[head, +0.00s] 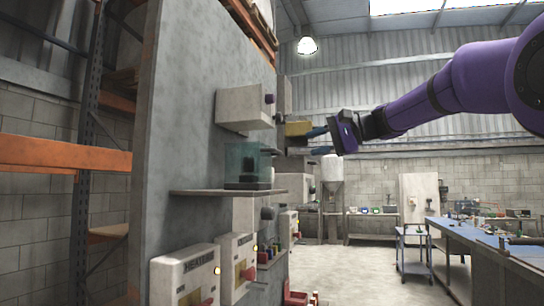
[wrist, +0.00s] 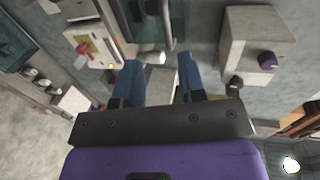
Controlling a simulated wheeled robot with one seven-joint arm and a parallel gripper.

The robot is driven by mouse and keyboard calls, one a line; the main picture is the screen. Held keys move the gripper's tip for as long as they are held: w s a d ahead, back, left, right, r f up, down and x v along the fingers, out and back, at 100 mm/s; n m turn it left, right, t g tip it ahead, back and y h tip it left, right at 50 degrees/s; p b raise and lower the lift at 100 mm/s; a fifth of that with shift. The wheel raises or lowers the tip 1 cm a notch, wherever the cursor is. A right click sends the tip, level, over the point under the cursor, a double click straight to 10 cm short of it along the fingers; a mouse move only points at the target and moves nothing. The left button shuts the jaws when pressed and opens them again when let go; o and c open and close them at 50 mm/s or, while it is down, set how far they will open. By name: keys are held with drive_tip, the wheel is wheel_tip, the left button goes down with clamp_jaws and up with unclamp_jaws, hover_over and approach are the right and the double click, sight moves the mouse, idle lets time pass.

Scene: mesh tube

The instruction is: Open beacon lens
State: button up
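A clear teal box-shaped lens (head: 247,160), which looks like the beacon lens, stands upright on a grey wall shelf (head: 215,192). A dark stepped body shows inside it and a dark base under it. My gripper (head: 306,142) is to the right of the lens and higher, apart from it. Its blue fingers point left. In the wrist view my gripper (wrist: 158,62) is open, with a wide empty gap. Clear glass-like edges show beyond the fingertips at the top; I cannot tell surely whether they are the lens.
A pale box with a purple knob (head: 245,108) sticks out of the wall above the shelf; it also shows in the wrist view (wrist: 252,48). Switch boxes (head: 187,277) are below. A blue workbench (head: 490,250) stands right. The floor (head: 350,280) between is open.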

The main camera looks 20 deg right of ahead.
sight(279, 151)
drive_tip(key=x, duration=1.1)
drive_tip(key=shift+w+d+r, duration=0.15)
drive_tip(key=shift+w+r, duration=0.15)
drive_tip(key=shift+r, duration=0.1)
clamp_jaws()
